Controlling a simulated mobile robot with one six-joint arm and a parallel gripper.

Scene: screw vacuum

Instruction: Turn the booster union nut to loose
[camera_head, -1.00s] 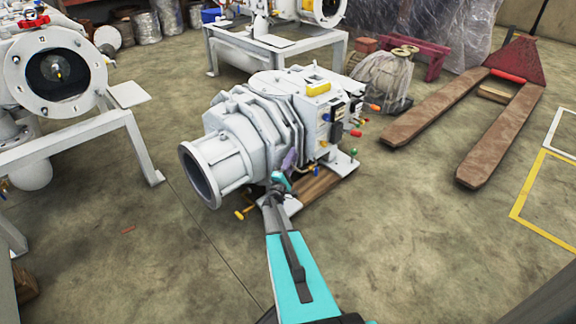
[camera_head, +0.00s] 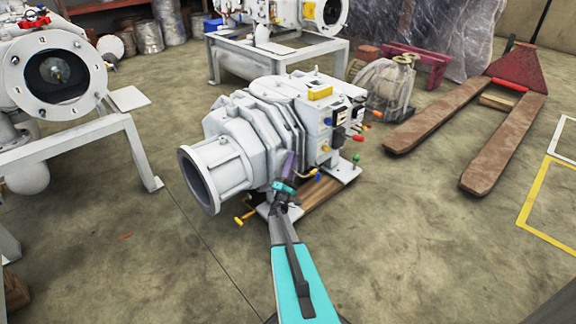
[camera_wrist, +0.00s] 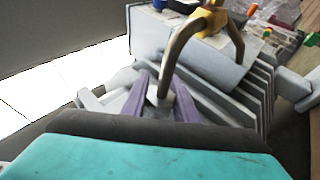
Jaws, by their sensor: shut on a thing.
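The booster pump (camera_head: 245,140) is a big light-grey machine with a round open flange at its front left. In the wrist view a bent brass pipe (camera_wrist: 172,65) runs down from a yellow-gold fitting (camera_wrist: 212,20). A small grey piece (camera_wrist: 158,97), which looks like the union nut, is at the pipe's lower end. My gripper (camera_wrist: 160,82) has purple fingers on either side of this piece and is shut on it. In the head view my gripper (camera_head: 288,165) is at the pump's near side; the nut is too small to make out there. The nut's turn angle cannot be told.
The pump's grey ribs (camera_wrist: 235,90) are close beside my fingers. A yellow handle (camera_head: 244,218) sticks out below the flange. Coloured fittings (camera_head: 357,159) line the pump's right side. A pallet jack (camera_head: 490,150) stands at right.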

